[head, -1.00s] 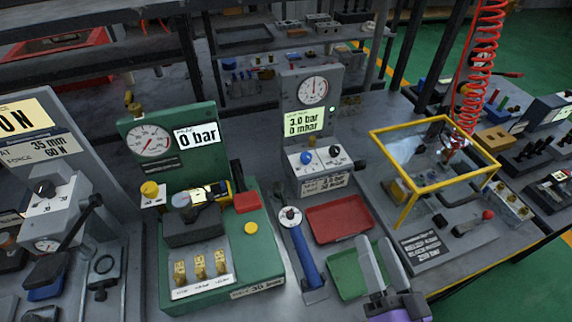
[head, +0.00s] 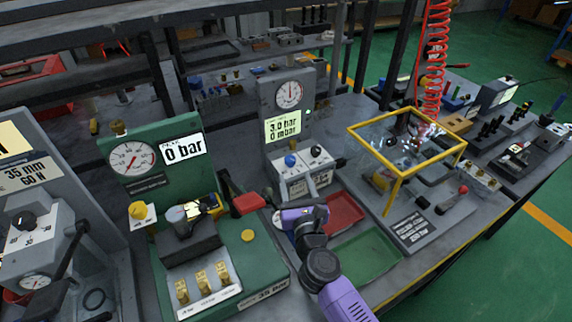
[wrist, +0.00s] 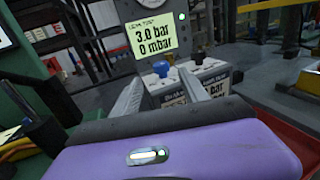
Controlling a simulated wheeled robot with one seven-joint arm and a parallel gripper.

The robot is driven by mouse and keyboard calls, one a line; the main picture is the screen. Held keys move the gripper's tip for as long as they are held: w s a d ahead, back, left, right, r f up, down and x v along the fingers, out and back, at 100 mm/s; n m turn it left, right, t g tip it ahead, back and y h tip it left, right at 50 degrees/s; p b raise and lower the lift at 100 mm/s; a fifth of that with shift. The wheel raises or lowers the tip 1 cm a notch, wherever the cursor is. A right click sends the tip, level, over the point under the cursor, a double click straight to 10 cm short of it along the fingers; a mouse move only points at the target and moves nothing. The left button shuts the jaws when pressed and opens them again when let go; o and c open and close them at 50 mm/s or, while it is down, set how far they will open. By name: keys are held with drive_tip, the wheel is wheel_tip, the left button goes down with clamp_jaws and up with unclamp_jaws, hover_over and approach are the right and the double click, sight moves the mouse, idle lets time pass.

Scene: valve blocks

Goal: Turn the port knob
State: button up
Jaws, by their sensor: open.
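The grey test unit (head: 287,115) stands upright at the back of the bench; its screen reads 3.0 bar and 0 mbar. Low on its front are a blue knob (head: 290,160) and a dark knob (head: 315,151). I cannot read which is the port knob. In the wrist view the blue knob (wrist: 161,68) shows between my fingers, farther off, with the dark knob (wrist: 198,58) by the right finger. My gripper (wrist: 161,78) is open and empty, pointing at the unit. In the head view its purple body is just in front of the unit, apart from the knobs.
The green pressure station (head: 215,262) with yellow and brass knobs stands at left. A red tray (head: 345,212) and a green tray (head: 370,255) lie beside my arm. A yellow-framed guard (head: 395,185) stands at right.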

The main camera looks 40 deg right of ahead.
sight(291, 163)
drive_tip(key=x, duration=0.7)
drive_tip(key=shift+w+d, duration=0.1)
drive_tip(key=shift+d, duration=0.05)
drive_tip(key=shift+p, duration=0.35)
clamp_jaws()
